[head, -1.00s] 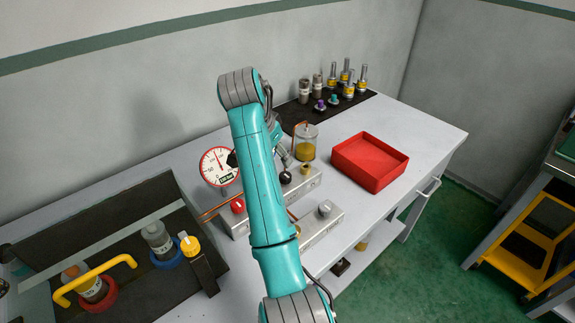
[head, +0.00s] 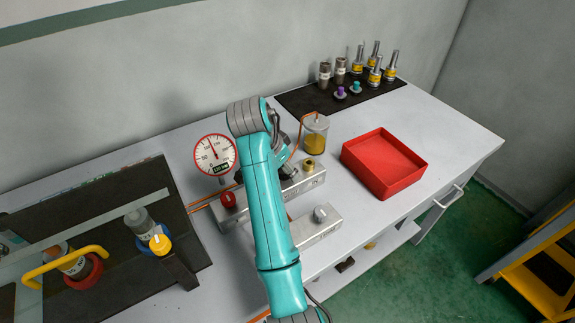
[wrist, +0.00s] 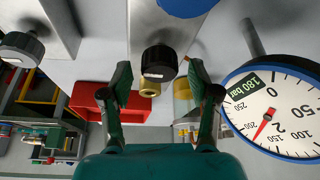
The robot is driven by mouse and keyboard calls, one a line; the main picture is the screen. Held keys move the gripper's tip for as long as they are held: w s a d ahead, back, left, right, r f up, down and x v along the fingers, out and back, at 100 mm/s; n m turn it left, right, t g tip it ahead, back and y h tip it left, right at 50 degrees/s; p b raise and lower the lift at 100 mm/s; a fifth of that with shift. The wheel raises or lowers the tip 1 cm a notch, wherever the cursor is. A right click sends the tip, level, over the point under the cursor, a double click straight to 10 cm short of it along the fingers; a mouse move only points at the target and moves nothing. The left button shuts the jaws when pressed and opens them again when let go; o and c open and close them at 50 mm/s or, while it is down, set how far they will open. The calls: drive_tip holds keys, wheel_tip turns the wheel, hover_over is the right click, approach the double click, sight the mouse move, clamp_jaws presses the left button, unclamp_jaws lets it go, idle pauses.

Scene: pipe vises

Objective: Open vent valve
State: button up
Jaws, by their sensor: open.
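A black round knob (wrist: 160,62) with a small pale label stands on a grey metal block (wrist: 158,22) in the wrist view. I take it for the vent valve, but the label is too small to read. My gripper (wrist: 162,85) is open, with one finger on each side of the knob and visible gaps; I cannot tell whether either touches it. In the head view the gripper (head: 284,168) is partly hidden by my arm, over the rear valve block (head: 306,183). A blue-rimmed gauge (wrist: 275,108) shows at the right of the wrist view.
A red knob (head: 228,200) and red-rimmed gauge (head: 215,154) stand left of my arm. A brass fitting (head: 309,170), glass jar (head: 316,138) and red tray (head: 384,163) are to the right. A grey knob (head: 322,213) sits on the front block.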

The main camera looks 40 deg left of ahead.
drive_tip(key=c, duration=1.2)
drive_tip(key=shift+o, duration=0.3)
drive_tip(key=shift+n, duration=0.3)
drive_tip(key=n+y, duration=0.1)
drive_tip(key=n, duration=0.2)
drive_tip(key=shift+d+n+y, duration=0.1)
drive_tip(key=shift+n+y, duration=0.2)
drive_tip(key=n+y, duration=0.1)
drive_tip(key=n, duration=0.2)
drive_tip(key=shift+n+g, duration=0.3)
drive_tip(key=shift+n, duration=0.1)
drive_tip(key=n, duration=0.2)
drive_tip(key=n+g+y, duration=0.1)
drive_tip(key=n, duration=0.1)
drive_tip(key=shift+y, duration=0.3)
drive_tip(key=n+g, duration=0.1)
drive_tip(key=n, duration=0.3)
drive_tip(key=shift+y, duration=0.4)
drive_tip(key=shift+f+n+g, duration=0.1)
drive_tip(key=shift+n+g, duration=0.2)
drive_tip(key=shift+n, duration=0.1)
